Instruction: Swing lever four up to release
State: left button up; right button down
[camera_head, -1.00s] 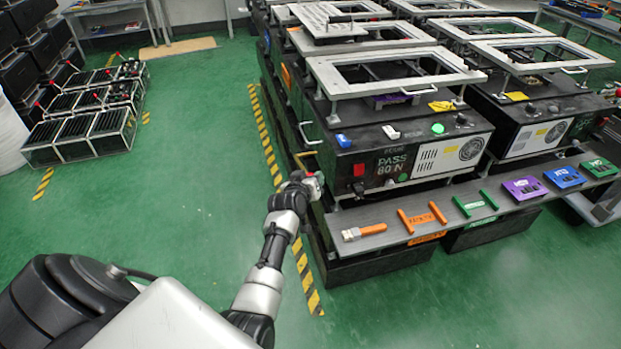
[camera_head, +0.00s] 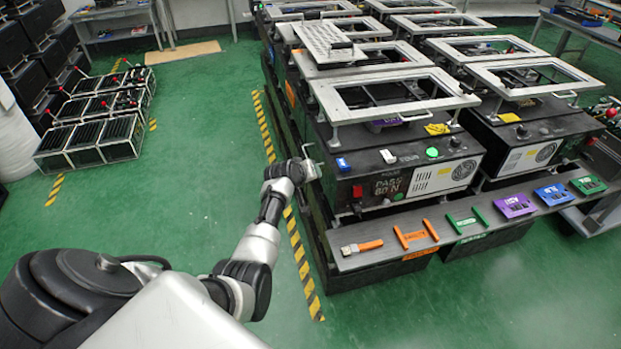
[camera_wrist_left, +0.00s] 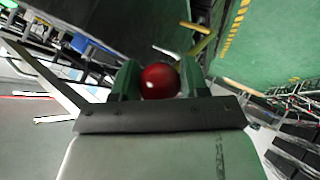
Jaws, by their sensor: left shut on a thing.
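A red ball knob (camera_wrist_left: 160,81) sits between the two fingers of my left gripper (camera_wrist_left: 158,84) in the left wrist view. The gripper is shut on it. In the head view my left gripper (camera_head: 310,170) is at the left front corner of the black machine (camera_head: 350,178), about level with its upper front. The lever's shaft is hidden behind the gripper and knob, and no lever number is readable. A yellow bar (camera_wrist_left: 201,44) shows just beyond the knob in the wrist view. My right gripper is not in view.
A grey shelf (camera_head: 385,250) with orange, green, purple and blue handled items runs along the machine fronts. More machines with grey frames stand behind. Crates with red-knobbed levers (camera_head: 100,110) stand on the floor at left. The green floor between is clear.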

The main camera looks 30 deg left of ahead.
pick_arm(q)
jog(key=shift+w+a+r+g+h+p, duration=0.25)
jog(key=shift+w+a+r, duration=0.1)
jog(key=shift+r, duration=0.15)
jog(key=shift+w+a+r+g+h+p, duration=0.2)
jog(key=shift+w+a+r, duration=0.1)
jog(key=shift+r, duration=0.2)
jog(key=shift+r+n, duration=0.1)
jog(key=shift+n, duration=0.2)
jog(key=o, duration=1.1)
jog(key=shift+w, duration=0.1)
jog(key=shift+c, duration=0.2)
jog(key=shift+o, duration=1)
jog(key=shift+f, duration=0.2)
jog(key=shift+r, duration=0.1)
jog(key=shift+s+r, duration=0.15)
jog(key=shift+s, duration=0.15)
jog(key=p+v, duration=0.1)
jog(key=v, duration=0.9)
jog(key=shift+p, duration=0.35)
